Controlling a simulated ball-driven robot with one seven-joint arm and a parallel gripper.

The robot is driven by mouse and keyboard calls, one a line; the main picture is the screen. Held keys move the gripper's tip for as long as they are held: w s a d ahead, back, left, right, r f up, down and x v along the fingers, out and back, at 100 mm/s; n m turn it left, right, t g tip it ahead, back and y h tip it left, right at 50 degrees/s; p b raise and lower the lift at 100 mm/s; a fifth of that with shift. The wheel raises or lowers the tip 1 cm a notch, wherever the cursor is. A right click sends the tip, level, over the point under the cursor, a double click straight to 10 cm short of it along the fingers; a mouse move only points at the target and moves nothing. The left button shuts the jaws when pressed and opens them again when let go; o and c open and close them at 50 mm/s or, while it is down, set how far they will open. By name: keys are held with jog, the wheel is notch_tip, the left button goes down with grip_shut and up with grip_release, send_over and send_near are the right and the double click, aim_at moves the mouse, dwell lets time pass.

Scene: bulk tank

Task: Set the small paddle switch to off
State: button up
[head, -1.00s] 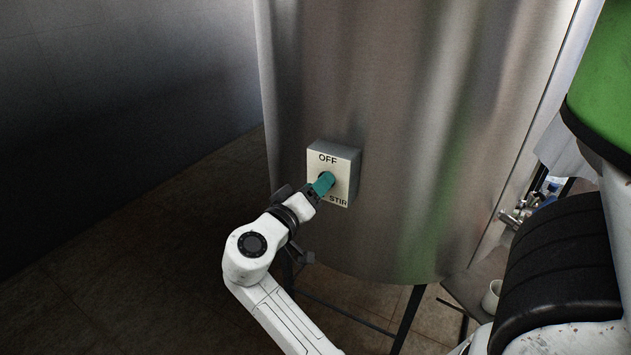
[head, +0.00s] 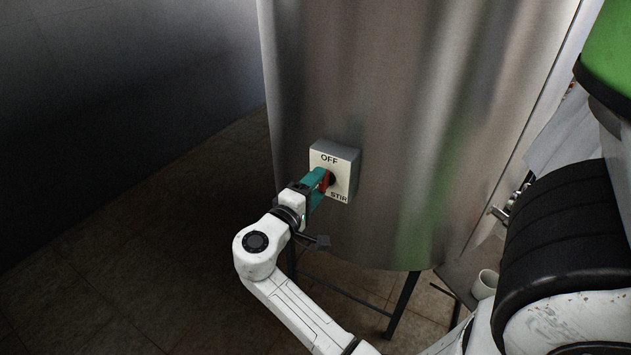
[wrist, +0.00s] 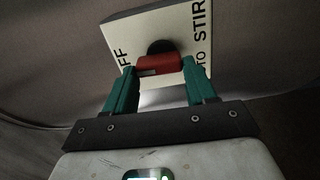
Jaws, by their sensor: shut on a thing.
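The paddle switch (head: 324,181) is a small red handle on a black round base, on the front of a pale square box (head: 344,157). The box reads OFF at the top and STIR at the lower right. My gripper (head: 320,186) is at the switch, its teal fingers on either side of the red handle. In the wrist view the handle (wrist: 160,66) spans the gap between the fingertips (wrist: 161,78), and the gripper is shut on it. There the label is turned, OFF at left, STIR and the letters TO at right. Which mark the handle points to is unclear.
The box is fixed to a large curved steel tank (head: 420,110) on dark legs (head: 403,308). A dark wall (head: 130,90) stands at left, with open tiled floor before it. A pale cup (head: 485,284) and metal fittings are at right.

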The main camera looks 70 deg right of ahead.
jog(key=shift+n, duration=0.3)
jog(key=o, duration=1)
jog(key=shift+o, duration=0.2)
jog(key=shift+a, duration=0.1)
jog(key=b+v, duration=0.2)
jog(key=v, duration=0.8)
jog(key=shift+a, duration=0.35)
jog(key=shift+w, duration=0.1)
